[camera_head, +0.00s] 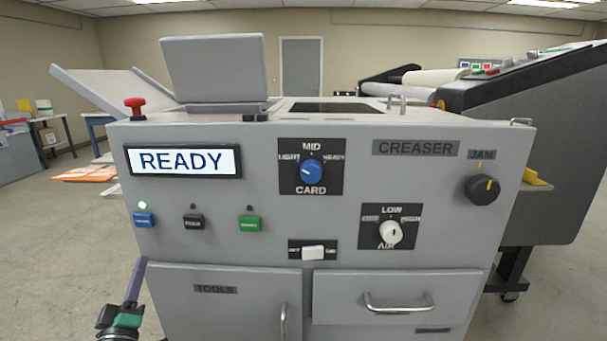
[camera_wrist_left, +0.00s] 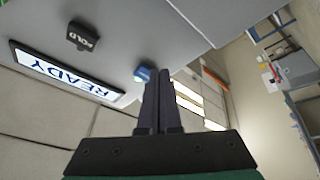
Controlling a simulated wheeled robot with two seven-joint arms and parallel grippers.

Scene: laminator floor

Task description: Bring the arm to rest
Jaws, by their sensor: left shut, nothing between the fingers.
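My left gripper (camera_head: 142,262) is at the lower left of the head view, in front of the creaser (camera_head: 300,240), below the blue button (camera_head: 144,219). Its fingers are shut together and hold nothing. In the left wrist view the shut fingers (camera_wrist_left: 159,80) stand in the middle, with the blue button (camera_wrist_left: 145,74) just beyond their tips. I cannot tell how wide the gap to the panel is. A small green lamp (camera_head: 142,205) above the blue button is lit. The display (camera_head: 183,161) reads READY. My right gripper is not in view.
The panel carries a black button (camera_head: 193,221), a green button (camera_head: 250,223), a blue CARD knob (camera_head: 311,172), a white AIR knob (camera_head: 390,232) and a JAM knob (camera_head: 483,188). A drawer handle (camera_head: 400,303) sticks out below. Open floor (camera_head: 50,240) lies at left.

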